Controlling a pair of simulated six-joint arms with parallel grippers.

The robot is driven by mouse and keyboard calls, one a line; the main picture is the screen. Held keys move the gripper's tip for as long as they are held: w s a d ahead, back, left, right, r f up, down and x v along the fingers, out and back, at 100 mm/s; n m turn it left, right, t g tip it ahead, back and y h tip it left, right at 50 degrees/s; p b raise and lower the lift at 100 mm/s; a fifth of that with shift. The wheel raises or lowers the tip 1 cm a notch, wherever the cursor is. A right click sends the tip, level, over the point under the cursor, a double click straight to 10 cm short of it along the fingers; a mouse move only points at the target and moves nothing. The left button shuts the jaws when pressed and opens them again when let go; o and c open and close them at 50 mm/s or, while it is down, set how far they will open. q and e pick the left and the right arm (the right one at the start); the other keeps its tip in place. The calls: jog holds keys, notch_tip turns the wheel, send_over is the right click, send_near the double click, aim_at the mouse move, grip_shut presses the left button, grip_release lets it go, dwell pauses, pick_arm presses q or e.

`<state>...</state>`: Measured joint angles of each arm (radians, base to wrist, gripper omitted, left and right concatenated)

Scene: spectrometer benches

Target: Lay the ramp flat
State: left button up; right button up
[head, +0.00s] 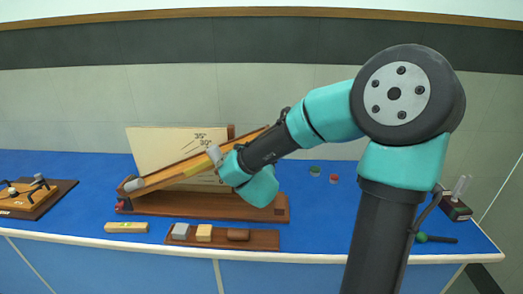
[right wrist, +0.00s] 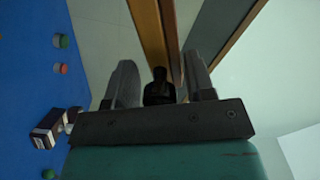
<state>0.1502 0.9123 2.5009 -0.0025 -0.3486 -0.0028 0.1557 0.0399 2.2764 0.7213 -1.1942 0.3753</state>
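The wooden ramp (head: 180,172) is tilted on its dark wooden base (head: 205,207) in the head view. Its low end is at the left, and it rises to the right until my right arm covers part of it. A grey cylinder (head: 214,153) sits partway up it, and a grey piece is at its low end. My right gripper (right wrist: 160,85) shows two separated fingers in the right wrist view. A wooden strip (right wrist: 150,40), apparently the ramp, and a black piece show between them; contact is not visible. The head view hides these fingers. My left gripper is not in view.
A pale marked board (head: 160,146) stands behind the ramp. In front lie a small level (head: 126,227) and a tray (head: 265,240) of blocks. A wooden instrument board (head: 35,205) is at far left. Green and red small pots (head: 315,170) stand to the right on the blue bench.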

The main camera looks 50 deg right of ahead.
grip_shut()
jog(key=s+d+f+m, duration=0.1)
jog(key=f, duration=0.6)
jog(key=s+d+f+m, duration=0.1)
jog(key=f, duration=0.6)
jog(key=s+d+f+m, duration=0.1)
jog(key=s+f+m, duration=0.1)
jog(key=f, duration=0.5)
jog(key=shift+d, duration=0.2)
jog(key=shift+f, duration=0.1)
jog(key=shift+o, duration=0.6)
grip_release()
jog(key=shift+s+a, duration=0.1)
jog(key=shift+s, duration=0.05)
